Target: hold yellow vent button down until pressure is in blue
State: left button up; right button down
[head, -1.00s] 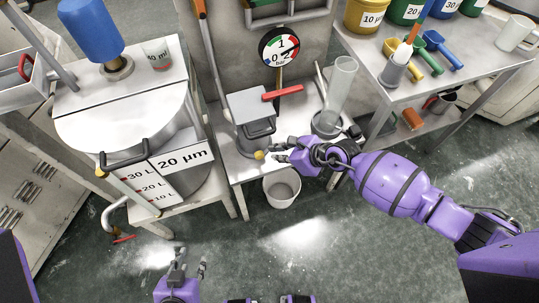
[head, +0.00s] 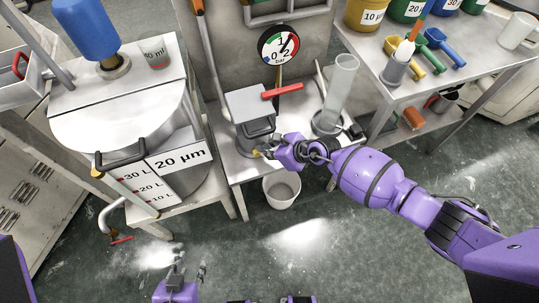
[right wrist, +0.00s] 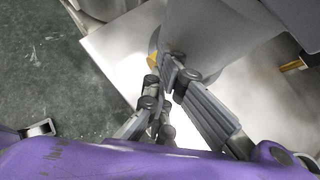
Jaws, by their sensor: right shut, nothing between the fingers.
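The yellow vent button (head: 257,153) is low on the front of the grey pressure vessel (head: 252,103). It shows partly in the right wrist view (right wrist: 153,60), behind my fingertips. My right gripper (head: 266,150) is shut and empty, its fingertips right at the button; I cannot tell whether they press it. The same fingers show closed together in the right wrist view (right wrist: 168,78). The round pressure gauge (head: 278,44) reads in bar, with its dark needle towards the upper right; its colour bands are too small to read surely. My left gripper (head: 189,270) is open and empty above the floor.
A glass cylinder (head: 340,90) stands to the right of the vessel. A white bucket (head: 281,190) stands below the bench edge. A large 20 µm tank (head: 120,125) is at the left.

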pick_arm(q)
jog(key=shift+s+f, duration=0.1)
jog(key=shift+s, duration=0.2)
pick_arm(e)
jog(key=shift+a, duration=0.15)
pick_arm(q)
jog(key=shift+w, duration=0.15)
pick_arm(e)
jog(key=shift+a+r, duration=0.1)
pick_arm(q)
jog(key=shift+w+d+r, duration=0.1)
jog(key=shift+w+r, duration=0.1)
jog(key=shift+w, duration=0.3)
pick_arm(e)
jog(key=shift+a, duration=0.1)
pick_arm(q)
jog(key=shift+s, duration=0.25)
jog(key=shift+s+f, duration=0.15)
jog(key=shift+s, duration=0.15)
